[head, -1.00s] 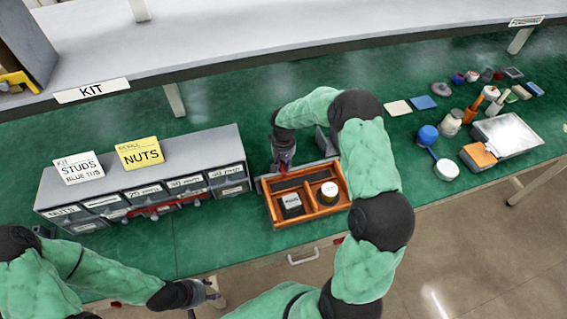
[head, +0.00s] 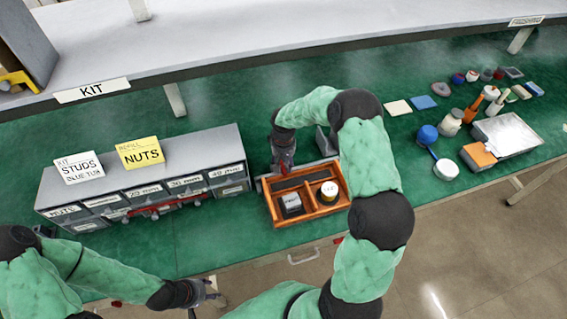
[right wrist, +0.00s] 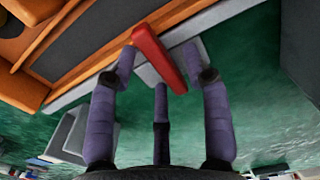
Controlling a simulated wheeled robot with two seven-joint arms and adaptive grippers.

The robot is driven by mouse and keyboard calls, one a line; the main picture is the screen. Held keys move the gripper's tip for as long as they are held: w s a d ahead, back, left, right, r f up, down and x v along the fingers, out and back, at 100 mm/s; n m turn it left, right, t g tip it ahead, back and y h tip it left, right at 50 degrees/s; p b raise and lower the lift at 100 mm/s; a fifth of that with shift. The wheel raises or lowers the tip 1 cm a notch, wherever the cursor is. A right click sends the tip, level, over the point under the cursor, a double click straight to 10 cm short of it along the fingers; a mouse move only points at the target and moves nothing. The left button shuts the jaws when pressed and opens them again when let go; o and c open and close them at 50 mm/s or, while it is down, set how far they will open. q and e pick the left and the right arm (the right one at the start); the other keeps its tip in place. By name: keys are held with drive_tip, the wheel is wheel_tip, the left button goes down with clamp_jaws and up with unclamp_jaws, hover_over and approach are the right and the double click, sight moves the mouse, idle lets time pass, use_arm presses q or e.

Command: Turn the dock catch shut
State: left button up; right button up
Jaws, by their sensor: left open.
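The dock catch is a red bar (right wrist: 158,58) in the right wrist view, lying slantwise beside the wooden tray's edge and over a grey plate (right wrist: 205,48). My right gripper (right wrist: 160,62) has its purple-grey fingers on both sides of the bar. I cannot tell whether they press on it. In the head view the right gripper (head: 283,163) points down at the back left corner of the orange-brown tray (head: 307,213), and the catch is mostly hidden there. My left gripper (head: 214,289) is open and empty at the front edge of the bench.
A grey drawer cabinet (head: 205,145) with cards on top stands left. My right arm passes just right of the tray. Blue tools, pots and a metal tray (head: 510,132) lie farther right.

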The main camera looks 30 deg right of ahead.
sight(283, 165)
wheel_tip(283, 165, up, 12)
idle(0.6)
idle(0.5)
